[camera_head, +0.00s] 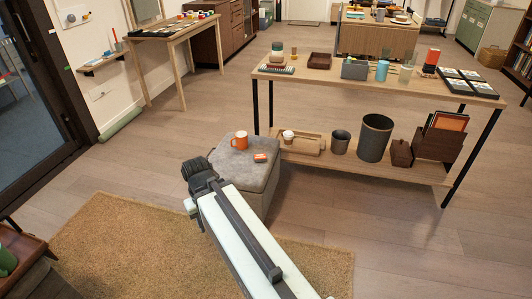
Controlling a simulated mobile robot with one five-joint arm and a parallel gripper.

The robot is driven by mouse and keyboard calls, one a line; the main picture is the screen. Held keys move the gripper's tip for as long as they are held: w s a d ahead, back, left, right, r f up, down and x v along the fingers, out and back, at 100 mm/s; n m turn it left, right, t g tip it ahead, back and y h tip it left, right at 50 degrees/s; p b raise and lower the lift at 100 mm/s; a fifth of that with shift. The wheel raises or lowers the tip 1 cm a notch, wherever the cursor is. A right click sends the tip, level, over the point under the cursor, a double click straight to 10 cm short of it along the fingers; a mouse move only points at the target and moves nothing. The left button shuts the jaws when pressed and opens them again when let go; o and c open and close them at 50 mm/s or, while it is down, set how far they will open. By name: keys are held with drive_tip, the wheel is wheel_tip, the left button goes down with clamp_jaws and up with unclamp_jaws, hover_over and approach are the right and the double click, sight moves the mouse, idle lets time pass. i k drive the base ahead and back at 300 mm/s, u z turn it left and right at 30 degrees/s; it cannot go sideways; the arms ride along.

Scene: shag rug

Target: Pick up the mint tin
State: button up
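A small flat orange-red item (260,157), which looks like the mint tin, lies on the grey cushioned top of an ottoman (228,163). It is too small to read any marking. An orange mug (240,140) stands behind it, a little to the left. My gripper (197,167) is the dark end of my arm, at the left front edge of the ottoman, left of the tin and apart from it. Its fingers are not clear, so I cannot tell whether it is open or shut.
A wooden table (320,80) with a lower shelf stands behind and right, holding cups, trays and boxes. A second table (178,30) is at the back left. A tan shag rug (110,240) lies in front. Bare floor (390,240) is open at the right.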

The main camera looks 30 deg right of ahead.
sight(258, 158)
drive_tip(key=z, duration=0.2)
drive_tip(key=i, duration=1.05)
drive_tip(key=u, duration=0.5)
drive_tip(key=i, duration=0.8)
drive_tip(key=u, duration=0.8)
drive_tip(key=k, duration=0.9)
drive_tip(key=u, duration=0.15)
drive_tip(key=i, duration=0.9)
drive_tip(key=z, duration=0.1)
